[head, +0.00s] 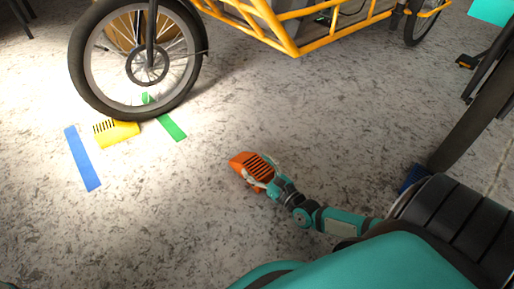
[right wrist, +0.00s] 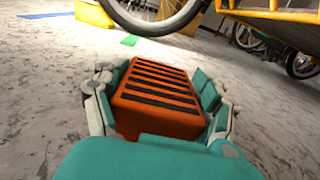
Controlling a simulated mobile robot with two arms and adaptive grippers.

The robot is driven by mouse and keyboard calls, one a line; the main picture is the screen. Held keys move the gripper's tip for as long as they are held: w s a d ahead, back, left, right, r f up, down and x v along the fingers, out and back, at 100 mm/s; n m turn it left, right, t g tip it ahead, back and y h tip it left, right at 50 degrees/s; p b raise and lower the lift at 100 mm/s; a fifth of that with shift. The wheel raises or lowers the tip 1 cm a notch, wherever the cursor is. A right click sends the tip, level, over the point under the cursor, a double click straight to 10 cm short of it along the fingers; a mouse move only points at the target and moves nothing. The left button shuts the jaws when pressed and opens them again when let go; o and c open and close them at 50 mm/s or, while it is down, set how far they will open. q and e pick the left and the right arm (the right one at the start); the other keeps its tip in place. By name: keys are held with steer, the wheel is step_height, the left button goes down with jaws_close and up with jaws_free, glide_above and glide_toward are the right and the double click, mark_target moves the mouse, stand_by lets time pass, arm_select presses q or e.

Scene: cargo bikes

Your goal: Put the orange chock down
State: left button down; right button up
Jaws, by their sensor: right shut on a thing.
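The orange chock (head: 247,164) has dark ribs on its sloped face. My right gripper (head: 262,170) is shut on it, and it shows large between the fingers in the right wrist view (right wrist: 158,98). The chock is over bare floor, right of and nearer than the bike's front wheel; I cannot tell whether it touches the floor. My left gripper is not in view.
A cargo bike with a yellow frame (head: 296,48) stands at the back, its front wheel (head: 72,60) by a yellow chock (head: 117,134). Blue tape (head: 82,158) and green tape (head: 171,127) mark the floor. A dark wheel (head: 468,125) stands at right. The floor between is clear.

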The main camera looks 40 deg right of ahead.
steer(key=o, duration=1.8)
steer(key=shift+f, duration=0.1)
